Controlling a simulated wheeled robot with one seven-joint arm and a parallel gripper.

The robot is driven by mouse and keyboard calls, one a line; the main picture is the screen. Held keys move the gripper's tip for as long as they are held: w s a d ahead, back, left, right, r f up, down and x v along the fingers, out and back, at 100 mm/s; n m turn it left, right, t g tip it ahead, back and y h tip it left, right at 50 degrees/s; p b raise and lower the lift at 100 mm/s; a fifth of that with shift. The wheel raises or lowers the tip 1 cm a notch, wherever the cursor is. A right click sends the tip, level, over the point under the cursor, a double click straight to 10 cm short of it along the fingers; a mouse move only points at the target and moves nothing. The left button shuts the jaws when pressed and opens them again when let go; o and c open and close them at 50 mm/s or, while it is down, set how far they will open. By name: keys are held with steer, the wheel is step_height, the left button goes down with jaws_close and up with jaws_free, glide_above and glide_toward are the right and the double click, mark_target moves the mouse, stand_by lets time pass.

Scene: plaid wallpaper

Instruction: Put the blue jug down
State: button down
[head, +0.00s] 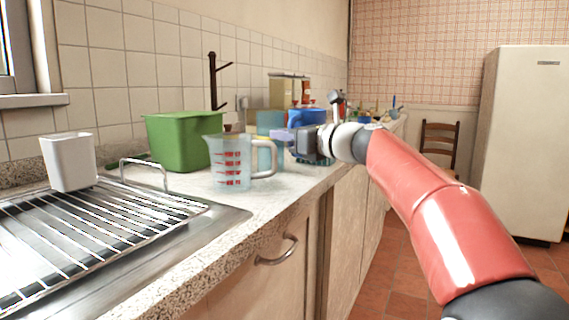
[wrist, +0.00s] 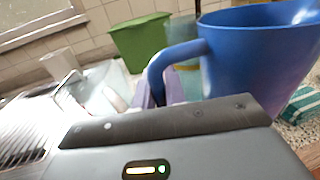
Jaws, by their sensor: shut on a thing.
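The blue jug (wrist: 255,50) fills the upper right of the wrist view, upright or slightly tilted, with its handle toward my gripper. In the head view its blue upper part (head: 307,117) shows over the counter, just behind my gripper (head: 283,136). My gripper (wrist: 167,90) is shut on the jug's handle, with a pale purple finger on each side of it. The jug's base is hidden, so I cannot tell whether it touches the counter.
A clear measuring cup (head: 231,165) and a green container (head: 182,143) stand left of the jug on the counter (head: 215,196). A teal striped cloth-like item (wrist: 302,104) lies by the jug. A wire rack (head: 90,225) and white cup (head: 69,162) are at the sink.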

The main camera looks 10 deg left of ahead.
steer(key=shift+f+b, duration=0.85)
steer(key=shift+f, duration=1.2)
steer(key=shift+f, duration=0.2)
steer(key=c, duration=1.5)
jaws_free()
steer(key=shift+o, duration=0.2)
steer(key=shift+r, duration=0.15)
steer(key=b+v, duration=0.1)
steer(key=v, duration=1.1)
